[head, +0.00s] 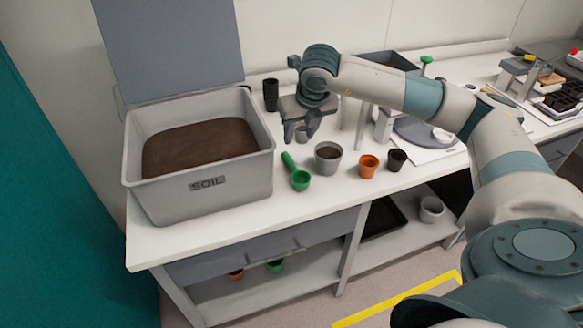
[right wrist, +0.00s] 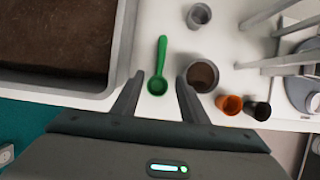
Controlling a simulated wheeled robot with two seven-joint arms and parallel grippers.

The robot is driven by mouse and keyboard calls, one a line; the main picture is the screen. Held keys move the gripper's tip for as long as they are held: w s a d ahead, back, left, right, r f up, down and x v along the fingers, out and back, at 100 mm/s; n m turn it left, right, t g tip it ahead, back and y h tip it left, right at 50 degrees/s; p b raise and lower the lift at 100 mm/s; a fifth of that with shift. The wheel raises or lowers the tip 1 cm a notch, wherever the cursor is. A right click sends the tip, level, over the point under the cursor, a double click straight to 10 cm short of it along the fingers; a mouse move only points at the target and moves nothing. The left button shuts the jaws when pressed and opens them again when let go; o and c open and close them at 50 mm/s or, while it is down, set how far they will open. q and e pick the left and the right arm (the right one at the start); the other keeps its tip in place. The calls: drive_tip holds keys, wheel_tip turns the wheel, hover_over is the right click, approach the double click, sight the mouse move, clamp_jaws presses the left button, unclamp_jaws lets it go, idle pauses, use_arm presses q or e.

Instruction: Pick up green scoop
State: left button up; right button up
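The green scoop (head: 299,179) lies on the white bench, just right of the grey soil bin. Its handle points back toward the bin and its round bowl is nearer the front edge. My right gripper (head: 297,137) is above the bench, over and a little behind the scoop, apart from it. In the right wrist view the green scoop (right wrist: 158,70) shows between and beyond the two spread fingers of the right gripper (right wrist: 158,85), which is open and empty. My left gripper is not in view.
The soil bin (head: 148,196) stands left of the scoop, lid raised. A grey pot with soil (head: 328,158) is close on the right, then an orange pot (head: 369,166) and a black pot (head: 397,159). Another grey pot (right wrist: 199,14) stands behind. Bench front is clear.

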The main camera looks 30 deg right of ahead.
drive_tip(key=p, duration=0.5)
approach(291, 162)
drive_tip(key=x, duration=0.2)
drive_tip(key=shift+w+a+f, duration=0.1)
drive_tip(key=shift+w+f, duration=0.05)
drive_tip(key=shift+f, duration=0.25)
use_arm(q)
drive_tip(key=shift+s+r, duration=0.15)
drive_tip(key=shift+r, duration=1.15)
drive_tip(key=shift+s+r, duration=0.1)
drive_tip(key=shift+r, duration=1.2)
use_arm(e)
drive_tip(key=shift+w+f, duration=0.2)
drive_tip(key=shift+f, duration=0.45)
drive_tip(key=shift+w+d+f+p, duration=0.25)
drive_tip(key=shift+f+p, duration=0.1)
drive_tip(key=shift+p, duration=0.45)
drive_tip(key=p+x, duration=0.1)
drive_tip(key=x, duration=0.1)
drive_tip(key=shift+w+d+f+p, duration=0.1)
drive_tip(key=shift+f+p, duration=0.25)
drive_tip(key=shift+p, duration=0.05)
drive_tip(key=shift+w+f, duration=0.25)
drive_tip(key=shift+f, duration=0.35)
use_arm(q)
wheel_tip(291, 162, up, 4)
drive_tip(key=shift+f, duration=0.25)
use_arm(e)
drive_tip(key=shift+f, duration=0.1)
